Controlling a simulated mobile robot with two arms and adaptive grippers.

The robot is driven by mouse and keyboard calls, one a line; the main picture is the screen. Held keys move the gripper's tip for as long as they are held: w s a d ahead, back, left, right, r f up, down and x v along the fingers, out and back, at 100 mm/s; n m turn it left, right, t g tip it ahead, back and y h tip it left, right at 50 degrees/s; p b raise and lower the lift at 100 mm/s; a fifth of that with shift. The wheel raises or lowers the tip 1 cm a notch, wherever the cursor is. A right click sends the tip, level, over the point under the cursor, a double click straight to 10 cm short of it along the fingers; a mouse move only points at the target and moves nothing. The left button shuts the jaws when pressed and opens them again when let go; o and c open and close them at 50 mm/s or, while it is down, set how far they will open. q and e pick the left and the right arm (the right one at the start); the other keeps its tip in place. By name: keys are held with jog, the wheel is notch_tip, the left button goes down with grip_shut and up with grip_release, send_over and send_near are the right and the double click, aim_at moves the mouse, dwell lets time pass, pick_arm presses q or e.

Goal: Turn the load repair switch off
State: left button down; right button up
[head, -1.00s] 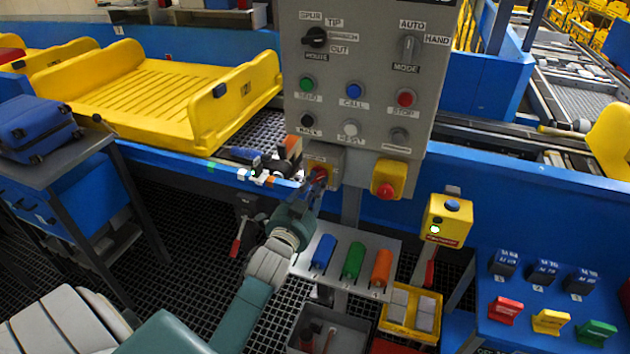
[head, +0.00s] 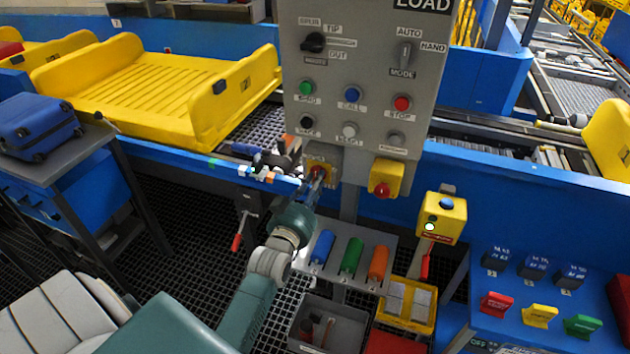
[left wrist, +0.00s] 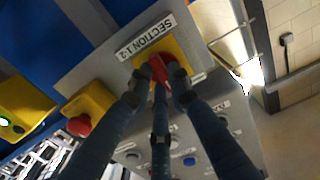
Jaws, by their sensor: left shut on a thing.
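A red rotary knob on a yellow plate (head: 329,168) sits on a small grey box below the grey control panel (head: 366,70) headed LOAD. My left gripper (head: 317,174) is at this knob, its fingers shut on it. In the left wrist view the fingers (left wrist: 160,75) close around the red knob (left wrist: 158,62) on its yellow plate. The label beside it seems to read SECTION 1-2. The fingers partly cover the knob, so its exact turn is hard to tell. My right gripper is not in view.
A yellow box with a red button (head: 385,178) is close on the right of the knob. A shelf with blue, green and orange handles (head: 350,257) is below. A yellow tray (head: 150,90) lies on the conveyor at left; a blue suitcase (head: 37,125) is on a side table.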

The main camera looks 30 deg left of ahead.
pick_arm(q)
jog(key=shift+f+n, duration=0.15)
jog(key=shift+n, duration=0.15)
jog(key=c, duration=1.6)
grip_release()
jog(key=v, duration=1.2)
